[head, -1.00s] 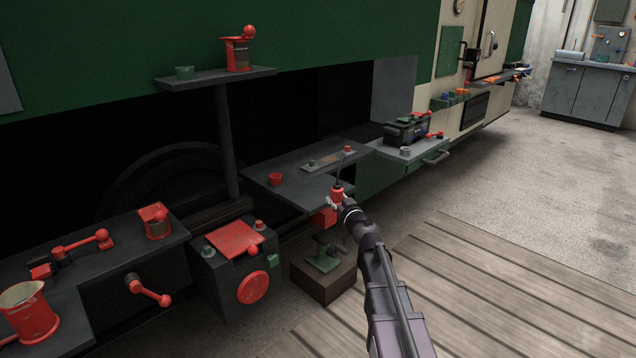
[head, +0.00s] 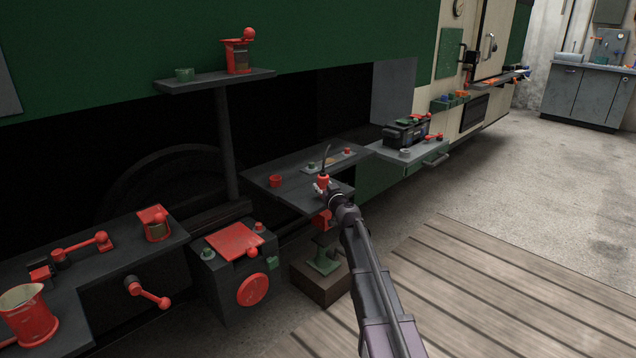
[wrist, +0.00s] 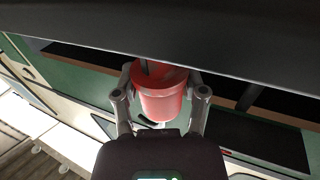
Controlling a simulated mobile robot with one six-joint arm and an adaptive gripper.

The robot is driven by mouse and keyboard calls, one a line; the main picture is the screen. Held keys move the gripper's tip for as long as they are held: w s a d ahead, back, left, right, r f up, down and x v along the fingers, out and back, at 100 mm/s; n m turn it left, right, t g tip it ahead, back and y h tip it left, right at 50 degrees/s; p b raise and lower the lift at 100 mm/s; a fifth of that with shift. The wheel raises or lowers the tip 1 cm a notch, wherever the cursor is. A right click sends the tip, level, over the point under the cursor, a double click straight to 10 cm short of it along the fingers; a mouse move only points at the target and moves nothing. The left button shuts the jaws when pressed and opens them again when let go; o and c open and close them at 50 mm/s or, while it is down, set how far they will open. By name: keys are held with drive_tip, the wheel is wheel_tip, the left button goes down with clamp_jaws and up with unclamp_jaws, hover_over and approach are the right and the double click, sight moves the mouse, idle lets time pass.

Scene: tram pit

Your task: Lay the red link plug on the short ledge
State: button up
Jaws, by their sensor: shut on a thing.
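My gripper (head: 323,190) is shut on the red link plug (head: 323,182), a red body with a thin dark stem standing up from it. In the head view the plug appears against the front part of the dark middle ledge (head: 285,193). I cannot tell whether it touches the ledge. A shorter dark ledge (head: 205,78) is higher at the left. Which one is named short is unclear.
The middle ledge carries a red cup (head: 275,181) and a grey plate (head: 328,160) with small knobs. A grey shelf with a black box (head: 407,132) is to the right.

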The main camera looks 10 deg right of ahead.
drive_tip(key=shift+w, duration=0.1)
drive_tip(key=x, duration=0.4)
drive_tip(key=shift+w, duration=0.2)
drive_tip(key=shift+s+f, duration=0.1)
drive_tip(key=shift+f, duration=0.15)
drive_tip(key=o, duration=1.2)
drive_tip(key=v, duration=1.2)
